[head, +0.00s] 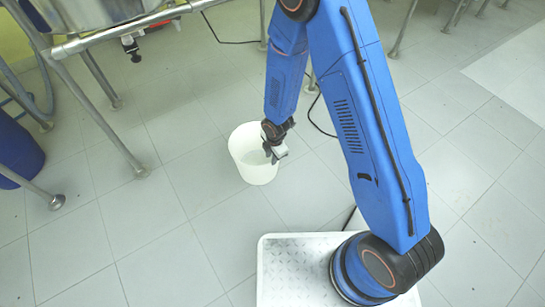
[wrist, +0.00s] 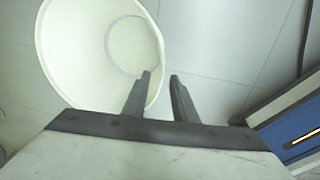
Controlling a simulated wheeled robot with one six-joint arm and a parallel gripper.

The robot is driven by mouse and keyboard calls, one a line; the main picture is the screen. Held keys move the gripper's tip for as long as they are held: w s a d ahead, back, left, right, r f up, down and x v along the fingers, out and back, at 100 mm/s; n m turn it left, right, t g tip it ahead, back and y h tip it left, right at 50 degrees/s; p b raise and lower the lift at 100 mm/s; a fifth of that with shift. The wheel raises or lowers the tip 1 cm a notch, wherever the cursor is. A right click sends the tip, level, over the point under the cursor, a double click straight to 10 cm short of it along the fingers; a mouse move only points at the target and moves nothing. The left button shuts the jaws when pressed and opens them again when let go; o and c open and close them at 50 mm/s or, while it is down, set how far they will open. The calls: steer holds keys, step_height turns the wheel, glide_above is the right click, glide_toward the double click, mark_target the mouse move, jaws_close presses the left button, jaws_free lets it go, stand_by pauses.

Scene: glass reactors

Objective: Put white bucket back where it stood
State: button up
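The white bucket (head: 246,160) appears to stand upright on the grey tiled floor, with its open top facing up. It looks empty inside. My gripper (head: 273,156) reaches down at its right rim. In the wrist view the bucket (wrist: 85,50) fills the upper left. One finger of my gripper (wrist: 161,75) is over the bucket's inside, and the other is outside its wall. A gap shows between the fingertips, with the rim passing between them. Whether either finger touches the wall is hard to tell.
A metal frame (head: 113,120) with legs stands on the left, carrying glass and steel equipment. A blue drum (head: 18,150) is at the far left. A dark cable (head: 311,88) lies on the floor behind my arm. The floor left of and in front of the bucket is clear.

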steer(key=shift+s+r, duration=0.1)
steer(key=shift+r, duration=0.15)
steer(key=d+r+m+t, duration=0.1)
steer(key=d+r+m, duration=0.4)
steer(key=r, duration=0.5)
steer(key=s+d+r+m, duration=0.1)
steer(key=d+r+m, duration=0.2)
steer(key=d+r, duration=0.55)
steer(key=d+r+m+t, duration=0.1)
steer(key=d+r+m, duration=0.25)
steer(key=r, duration=0.95)
steer(key=s+d+r+m, duration=0.3)
steer(key=s+r+m, duration=0.1)
steer(key=s, duration=0.4)
steer(key=s+d+r+m, duration=0.4)
steer(key=s+r, duration=0.2)
steer(key=s, duration=0.2)
steer(key=s+d+r+m+t+h, duration=0.1)
steer(key=s+d+r+m, duration=0.3)
steer(key=s, duration=0.4)
step_height(320, 180, up, 2)
steer(key=shift+d+r+m, duration=0.1)
steer(key=shift+d+m, duration=0.05)
steer(key=shift+m, duration=0.4)
steer(key=shift+w, duration=0.1)
